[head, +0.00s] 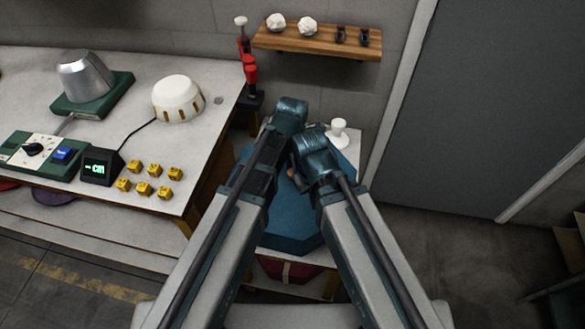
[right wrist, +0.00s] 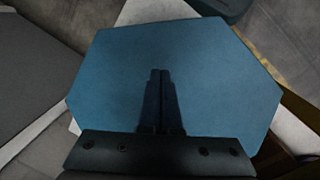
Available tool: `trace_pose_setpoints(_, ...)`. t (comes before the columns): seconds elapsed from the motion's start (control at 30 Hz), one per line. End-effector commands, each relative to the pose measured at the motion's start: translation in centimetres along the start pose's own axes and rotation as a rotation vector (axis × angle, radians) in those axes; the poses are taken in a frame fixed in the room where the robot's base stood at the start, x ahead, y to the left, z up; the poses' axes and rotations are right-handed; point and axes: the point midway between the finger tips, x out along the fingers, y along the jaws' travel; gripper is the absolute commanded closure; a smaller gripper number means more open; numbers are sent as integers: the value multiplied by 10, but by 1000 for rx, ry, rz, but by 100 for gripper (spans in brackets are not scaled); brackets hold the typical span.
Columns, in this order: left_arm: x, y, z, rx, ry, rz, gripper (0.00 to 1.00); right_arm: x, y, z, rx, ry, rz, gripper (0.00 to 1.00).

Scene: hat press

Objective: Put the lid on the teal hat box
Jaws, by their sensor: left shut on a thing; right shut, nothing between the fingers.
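A flat teal many-sided top (head: 285,222) shows on a stand between and beneath my arms, partly hidden by them. It fills the middle of the right wrist view (right wrist: 205,85). I cannot tell lid from hat box there, nor whether the lid is seated. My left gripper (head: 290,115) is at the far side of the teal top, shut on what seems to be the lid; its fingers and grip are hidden. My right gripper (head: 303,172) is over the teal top. Its fingers (right wrist: 160,75) are shut and empty; whether they touch it is unclear.
A white workbench (head: 130,215) on the left holds a metal hat form (head: 85,75), a white domed piece (head: 178,98), a small display (head: 100,165) and several yellow blocks. A wooden shelf (head: 318,42) is on the wall. A white knobbed object (head: 339,130) stands behind the teal top.

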Motion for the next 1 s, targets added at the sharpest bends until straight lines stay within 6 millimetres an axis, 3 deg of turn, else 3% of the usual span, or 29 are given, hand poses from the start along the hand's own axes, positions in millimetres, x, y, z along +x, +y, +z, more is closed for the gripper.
trace_pose_setpoints(0.27, 3, 0, 0, 0, 0, 0, 100, 3, 0, 0, 0, 0, 0, 100)
trace_pose_setpoints(0.3, 3, 0, 0, 0, 0, 0, 58, 3, 0, 0, 0, 0, 0, 100)
trace_pose_setpoints(0.5, 3, 0, 0, 0, 0, 0, 24, 3, 0, 0, 0, 0, 0, 100)
trace_pose_setpoints(1.0, -6, 0, 0, 0, 0, 0, 24, -6, 1, 0, 0, 0, 0, 100)
